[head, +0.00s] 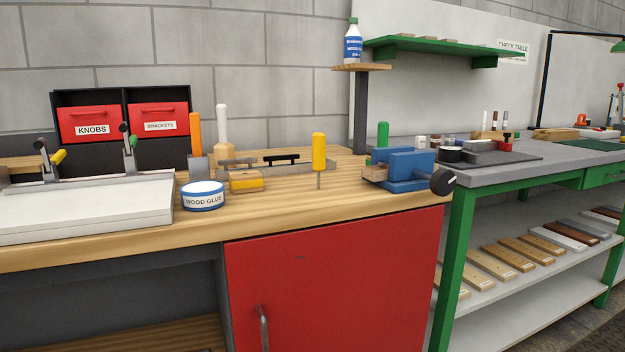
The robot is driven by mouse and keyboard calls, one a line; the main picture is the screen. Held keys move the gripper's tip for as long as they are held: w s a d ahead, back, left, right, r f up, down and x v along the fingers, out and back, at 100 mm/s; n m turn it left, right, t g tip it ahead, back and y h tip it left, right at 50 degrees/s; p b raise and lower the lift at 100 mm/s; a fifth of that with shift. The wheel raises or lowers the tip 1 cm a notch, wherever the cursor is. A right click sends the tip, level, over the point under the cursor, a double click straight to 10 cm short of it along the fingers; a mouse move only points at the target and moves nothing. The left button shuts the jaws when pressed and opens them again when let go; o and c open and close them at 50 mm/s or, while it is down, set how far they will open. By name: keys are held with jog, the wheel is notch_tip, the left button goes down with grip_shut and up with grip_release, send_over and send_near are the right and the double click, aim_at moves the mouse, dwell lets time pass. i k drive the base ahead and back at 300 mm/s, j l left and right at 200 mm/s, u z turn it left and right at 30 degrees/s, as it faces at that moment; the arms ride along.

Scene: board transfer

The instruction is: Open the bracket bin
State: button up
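The bracket bin (159,118) is a red drawer front labelled BRACKETS, with a red bar handle along its upper part. It sits in the right half of a dark two-bin rack (157,153) at the back left of the wooden bench, against the block wall. It looks closed, and its inside is hidden. A matching red bin labelled KNOBS (95,122) is beside it on the left and also looks closed. My gripper is not in the head view.
In front of the rack are a white clamping board (88,208) with upright toggle clamps, an orange-handled tool (195,133) and a wood glue tub (203,197). A blue vise (405,169) stands at the bench's right end. A green-framed table (500,171) is further right.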

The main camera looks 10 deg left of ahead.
aim_at(170, 118)
jog(key=u, duration=1.5)
